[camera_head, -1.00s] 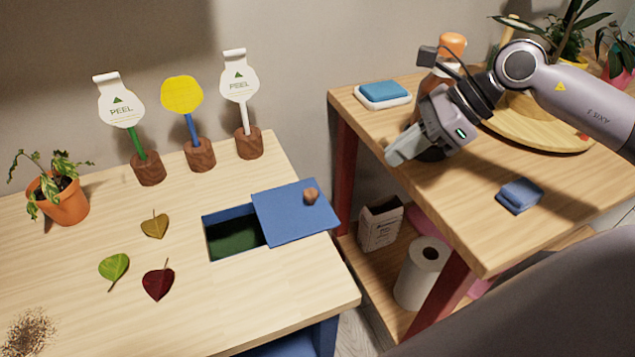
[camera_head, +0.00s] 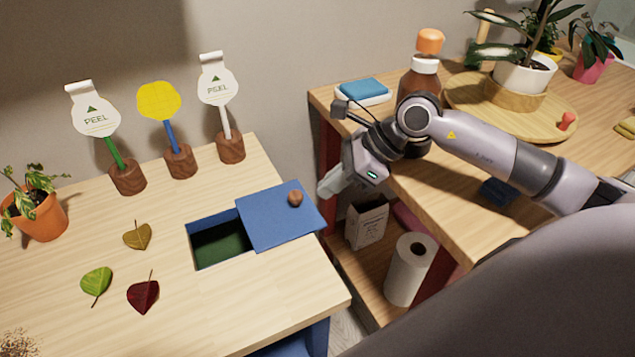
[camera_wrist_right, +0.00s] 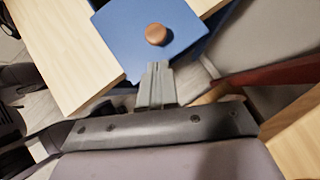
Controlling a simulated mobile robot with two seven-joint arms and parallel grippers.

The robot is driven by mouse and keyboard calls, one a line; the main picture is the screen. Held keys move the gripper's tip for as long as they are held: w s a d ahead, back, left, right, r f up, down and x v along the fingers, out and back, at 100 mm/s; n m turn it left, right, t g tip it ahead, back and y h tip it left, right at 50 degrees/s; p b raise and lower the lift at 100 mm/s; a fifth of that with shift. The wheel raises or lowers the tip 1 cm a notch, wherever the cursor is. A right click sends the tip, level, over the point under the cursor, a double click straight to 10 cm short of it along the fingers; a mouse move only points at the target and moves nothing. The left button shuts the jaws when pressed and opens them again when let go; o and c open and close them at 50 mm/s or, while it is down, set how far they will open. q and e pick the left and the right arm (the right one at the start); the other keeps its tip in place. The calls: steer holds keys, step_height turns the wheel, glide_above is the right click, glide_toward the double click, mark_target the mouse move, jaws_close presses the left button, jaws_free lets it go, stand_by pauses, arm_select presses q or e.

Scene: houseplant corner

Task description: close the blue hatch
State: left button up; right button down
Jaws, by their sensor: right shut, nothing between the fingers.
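The blue hatch (camera_head: 272,222) is a flat sliding panel with a round brown knob (camera_head: 295,198) near its right end. It lies to the right of a blue-rimmed opening (camera_head: 215,246) with a dark green inside, leaving much of the opening uncovered. My right gripper (camera_head: 328,184) is shut and empty, just right of and behind the hatch, apart from the knob. In the right wrist view the hatch (camera_wrist_right: 140,25) and knob (camera_wrist_right: 156,34) show beyond the shut fingertips (camera_wrist_right: 158,66). My left gripper is not in view.
Peel-label stakes in wooden holders (camera_head: 180,160) stand behind the opening. Several leaves (camera_head: 137,235) and a potted plant (camera_head: 38,210) are at left. The right table (camera_head: 440,200) holds a brown bottle (camera_head: 420,80) and plants. A gap separates the tables.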

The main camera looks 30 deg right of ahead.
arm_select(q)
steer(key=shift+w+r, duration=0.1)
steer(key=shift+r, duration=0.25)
arm_select(e)
steer(key=shift+w+a+f, duration=0.1)
steer(key=shift+w+a, duration=0.2)
steer(key=shift+a, duration=0.25)
steer(key=shift+w+a+f, duration=0.1)
steer(key=shift+w+a, duration=0.2)
steer(key=shift+a, duration=0.2)
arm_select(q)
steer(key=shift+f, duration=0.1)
